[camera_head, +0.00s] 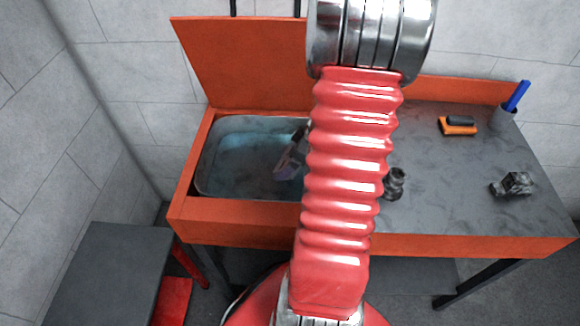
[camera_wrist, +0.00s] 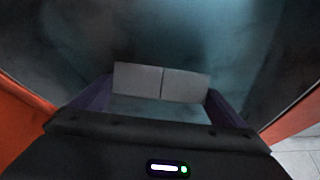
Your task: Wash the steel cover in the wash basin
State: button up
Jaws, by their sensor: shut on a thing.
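The wash basin (camera_head: 232,150) is the sunken tub with bluish water at the left of the orange bench. My gripper (camera_head: 288,168) reaches down into it, partly hidden by my red arm in the head view. In the wrist view, the two grey fingertip pads of my gripper (camera_wrist: 162,83) meet at a thin seam, with dark purple fingers on both sides. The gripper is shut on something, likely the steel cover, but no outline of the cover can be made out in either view. The blurred bluish basin fills the area beyond the fingertips.
An orange lid (camera_head: 240,65) stands raised behind the basin. On the grey bench top (camera_head: 440,205) are an orange and black brush-like item (camera_head: 458,125), two dark metal parts (camera_head: 396,183) (camera_head: 514,184) and a cup with a blue item (camera_head: 517,95). A dark table (camera_head: 105,270) stands front left.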

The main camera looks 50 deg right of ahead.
jog(key=shift+r, duration=5.55)
jog(key=shift+r, duration=2)
jog(key=w+a+f+n+y, duration=0.1)
jog(key=w+a+f+n, duration=0.2)
jog(key=w+a, duration=0.95)
jog(key=w+a+f+n, duration=0.1)
jog(key=w+a, duration=0.1)
jog(key=a, duration=0.4)
jog(key=w+a+f+n+g+y, duration=0.1)
jog(key=w+a+n, duration=0.1)
jog(key=a, duration=0.4)
jog(key=w+a+f+n+g, duration=0.1)
jog(key=w+a+f, duration=0.1)
jog(key=a, duration=0.5)
jog(key=shift+w+y, duration=0.4)
